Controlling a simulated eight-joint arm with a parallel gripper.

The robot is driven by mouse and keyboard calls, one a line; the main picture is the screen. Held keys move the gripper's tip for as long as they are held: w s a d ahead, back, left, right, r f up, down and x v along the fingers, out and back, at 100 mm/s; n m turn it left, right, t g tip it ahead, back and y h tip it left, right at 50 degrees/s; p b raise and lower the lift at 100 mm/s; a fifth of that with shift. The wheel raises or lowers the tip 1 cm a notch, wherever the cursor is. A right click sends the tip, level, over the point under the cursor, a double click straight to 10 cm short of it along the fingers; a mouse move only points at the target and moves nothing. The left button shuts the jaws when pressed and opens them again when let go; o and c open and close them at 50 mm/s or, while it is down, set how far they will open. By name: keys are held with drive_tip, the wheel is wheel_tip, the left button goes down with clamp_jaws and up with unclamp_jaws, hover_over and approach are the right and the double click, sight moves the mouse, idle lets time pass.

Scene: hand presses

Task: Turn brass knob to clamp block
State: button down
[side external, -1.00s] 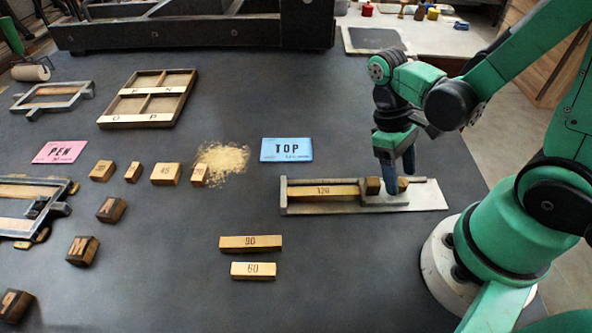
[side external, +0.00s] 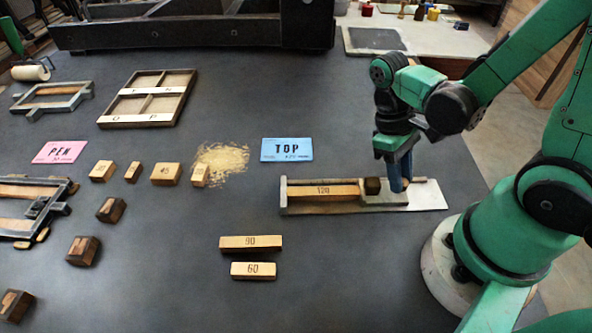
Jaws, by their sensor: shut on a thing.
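The grey metal clamp tray (side external: 430,197) lies at the right of the bench in the side external view. A long wooden block marked 120 (side external: 323,191) lies in it at the left. A small dark block (side external: 373,186) sits at the right end of that block. My gripper (side external: 398,186) points straight down over the tray, just right of the dark block. Its blue fingers are shut on the brass knob (side external: 406,184), which they mostly hide. I cannot tell whether the dark block is held tight.
Wooden bars marked 90 (side external: 250,243) and 60 (side external: 253,270) lie in front of the tray. Letter blocks, a divided wooden tray (side external: 150,122) and a pink card (side external: 60,152) are at left.

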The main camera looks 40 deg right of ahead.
drive_tip(key=m+y, duration=0.1)
drive_tip(key=m, duration=0.3)
drive_tip(key=shift+d+y, duration=0.2)
drive_tip(key=shift+y, duration=0.2)
drive_tip(key=m+t+y, duration=0.1)
drive_tip(key=m, duration=0.3)
drive_tip(key=shift+s+d+m, duration=0.1)
drive_tip(key=shift+m, duration=0.3)
drive_tip(key=m, duration=0.2)
drive_tip(key=m+t+y, duration=0.1)
drive_tip(key=m, duration=0.1)
drive_tip(key=shift+s+d+m+t, duration=0.1)
drive_tip(key=shift+m+t, duration=0.2)
drive_tip(key=shift+s+m+t+y, duration=0.1)
drive_tip(key=shift+m+t+y, duration=0.45)
drive_tip(key=shift+m, duration=1.45)
drive_tip(key=shift+t, duration=0.25)
drive_tip(key=c, duration=0.6)
unclamp_jaws()
